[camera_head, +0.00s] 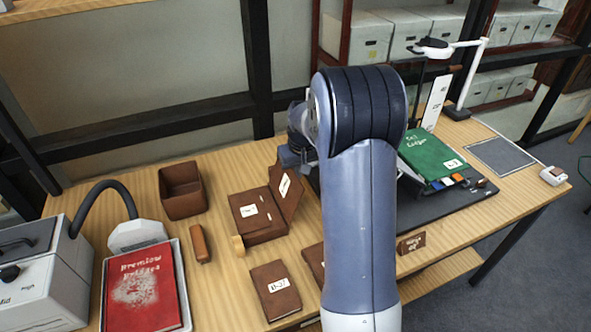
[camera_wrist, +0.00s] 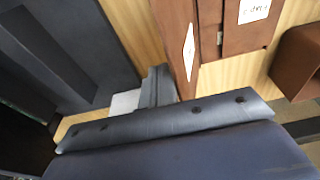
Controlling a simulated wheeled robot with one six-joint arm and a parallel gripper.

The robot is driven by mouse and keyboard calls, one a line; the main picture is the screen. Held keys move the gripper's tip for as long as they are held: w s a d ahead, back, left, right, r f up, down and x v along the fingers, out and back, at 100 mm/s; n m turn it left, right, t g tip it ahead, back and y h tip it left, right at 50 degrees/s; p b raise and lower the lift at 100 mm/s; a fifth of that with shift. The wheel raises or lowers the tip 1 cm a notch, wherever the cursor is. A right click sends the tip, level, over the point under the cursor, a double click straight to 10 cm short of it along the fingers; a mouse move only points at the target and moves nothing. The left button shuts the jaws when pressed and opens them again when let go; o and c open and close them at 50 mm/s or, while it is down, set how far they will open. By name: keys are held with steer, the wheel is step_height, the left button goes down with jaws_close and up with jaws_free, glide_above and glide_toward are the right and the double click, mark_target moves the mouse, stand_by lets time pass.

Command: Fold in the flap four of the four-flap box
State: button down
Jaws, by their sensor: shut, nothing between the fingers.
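The brown four-flap box (camera_head: 265,232) lies on the wooden table, left of my arm. Its labelled top panel lies flat, and one flap (camera_head: 289,189) with a white label stands up, tilted, along its right side. In the wrist view the standing flap (camera_wrist: 178,30) is seen nearly edge-on, with the labelled box top (camera_wrist: 235,35) beyond it. My gripper (camera_wrist: 158,84) is shut and empty, close beside the standing flap; I cannot tell if they touch. In the head view my gripper (camera_head: 289,158) is partly hidden behind my arm.
A brown open box (camera_head: 181,190) stands behind left. A red book (camera_head: 143,290) rests on a tray at left. A green ledger (camera_head: 432,158) sits over a dark mat (camera_head: 430,205) at right.

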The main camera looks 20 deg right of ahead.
steer(key=shift+a, duration=3.55)
step_height(320, 180, up, 10)
steer(key=p, duration=0.7)
glide_above(285, 186)
step_height(285, 186, down, 10)
steer(key=a+b, duration=0.2)
steer(key=b, duration=0.5)
steer(key=shift+a, duration=0.3)
steer(key=shift+w, duration=0.1)
